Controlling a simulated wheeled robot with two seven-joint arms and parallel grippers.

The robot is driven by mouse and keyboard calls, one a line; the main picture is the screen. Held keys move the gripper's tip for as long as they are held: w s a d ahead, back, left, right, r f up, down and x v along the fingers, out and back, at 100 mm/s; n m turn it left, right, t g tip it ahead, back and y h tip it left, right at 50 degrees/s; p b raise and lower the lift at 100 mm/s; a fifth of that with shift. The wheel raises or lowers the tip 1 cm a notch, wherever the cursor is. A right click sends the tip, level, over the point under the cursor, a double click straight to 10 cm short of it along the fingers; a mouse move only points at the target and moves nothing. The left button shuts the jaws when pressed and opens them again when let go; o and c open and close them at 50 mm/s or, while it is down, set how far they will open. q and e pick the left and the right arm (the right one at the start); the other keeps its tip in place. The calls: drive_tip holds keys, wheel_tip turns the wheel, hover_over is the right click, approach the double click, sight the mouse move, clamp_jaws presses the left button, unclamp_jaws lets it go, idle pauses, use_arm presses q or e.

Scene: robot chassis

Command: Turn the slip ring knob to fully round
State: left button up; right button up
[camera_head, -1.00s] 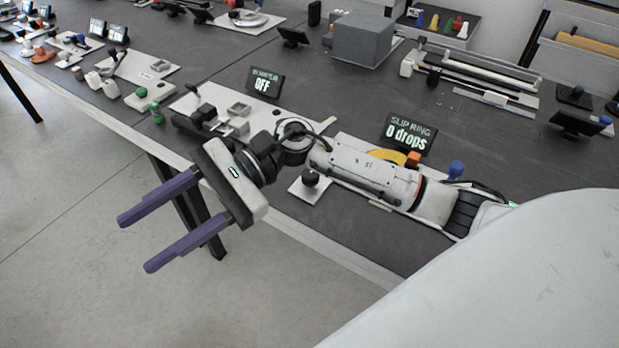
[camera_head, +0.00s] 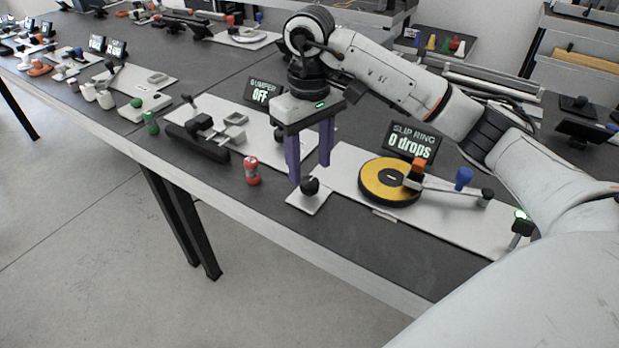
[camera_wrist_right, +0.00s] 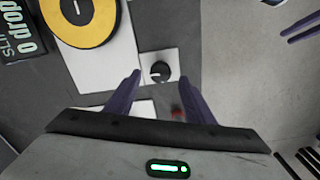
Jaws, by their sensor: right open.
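The slip ring unit is a white plate (camera_head: 345,160) with a yellow disc (camera_head: 385,180) on a black base and an orange block (camera_head: 418,166) at the disc's edge. Its display (camera_head: 410,143) reads "SLIP RING 0 drops". A black knob (camera_head: 310,186) with a white mark stands at the plate's left end; it also shows in the right wrist view (camera_wrist_right: 159,72). My right gripper (camera_head: 309,172) points down, open and empty, its purple fingers close to the knob. In the wrist view the knob appears between and beyond the fingertips; contact cannot be told. Purple fingers, likely my left gripper's (camera_wrist_right: 303,28), show at the upper right.
A red cylinder (camera_head: 252,170) stands left of the knob. The white bumper plate (camera_head: 255,122) with its "OFF" display (camera_head: 262,93) lies behind. A blue knob (camera_head: 464,178) stands right of the disc. The table's front edge is close, with open floor beyond.

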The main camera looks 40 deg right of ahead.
sight(310, 181)
drive_tip(key=shift+f, duration=2.1)
drive_tip(key=c, duration=1.1)
drive_tip(key=shift+o, duration=0.2)
